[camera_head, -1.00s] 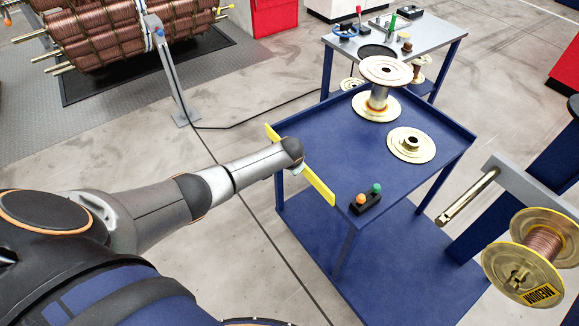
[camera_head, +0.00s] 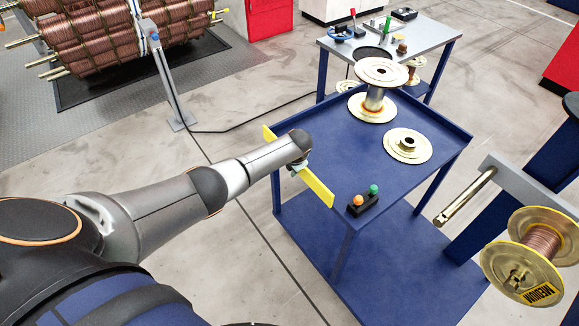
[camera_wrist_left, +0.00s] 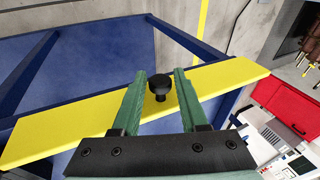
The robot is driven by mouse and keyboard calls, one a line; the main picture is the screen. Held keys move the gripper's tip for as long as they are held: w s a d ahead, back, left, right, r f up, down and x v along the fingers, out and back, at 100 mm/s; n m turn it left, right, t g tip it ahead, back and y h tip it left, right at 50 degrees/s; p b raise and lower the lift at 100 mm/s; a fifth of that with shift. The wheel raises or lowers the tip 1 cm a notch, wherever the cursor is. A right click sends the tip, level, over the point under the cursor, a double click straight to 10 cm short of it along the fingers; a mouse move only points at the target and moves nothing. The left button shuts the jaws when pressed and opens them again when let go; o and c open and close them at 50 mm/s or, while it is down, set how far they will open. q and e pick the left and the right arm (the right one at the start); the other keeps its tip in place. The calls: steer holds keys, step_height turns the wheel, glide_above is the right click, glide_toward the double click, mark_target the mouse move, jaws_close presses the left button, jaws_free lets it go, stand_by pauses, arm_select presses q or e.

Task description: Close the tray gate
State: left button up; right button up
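The tray gate is a long yellow bar (camera_head: 318,189) along the left side of the blue cart tray (camera_head: 360,150). In the left wrist view the gate (camera_wrist_left: 60,133) crosses the picture at a slant, with a black knob (camera_wrist_left: 159,85) on it. My left gripper (camera_head: 298,168) is at the middle of the gate. In the wrist view its green fingers (camera_wrist_left: 160,82) are apart, one on each side of the knob; I cannot tell whether either touches it. My right gripper is not in view.
The tray holds an upright spool (camera_head: 375,97), a flat spool flange (camera_head: 407,147) and a small button box (camera_head: 363,202). A grey-topped table (camera_head: 420,38) stands behind. A spool marked MEDIUM (camera_head: 522,268) is at the lower right. Open floor lies left of the cart.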

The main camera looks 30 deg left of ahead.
arm_select(q)
steer(key=shift+o, duration=1.2)
steer(key=shift+r, duration=0.1)
steer(key=shift+s+d+r+p, duration=0.15)
steer(key=shift+d+r+p, duration=0.05)
steer(key=shift+r+p, duration=0.3)
steer(key=p+v, duration=0.3)
steer(key=v, duration=0.8)
steer(key=shift+s+d+r, duration=0.1)
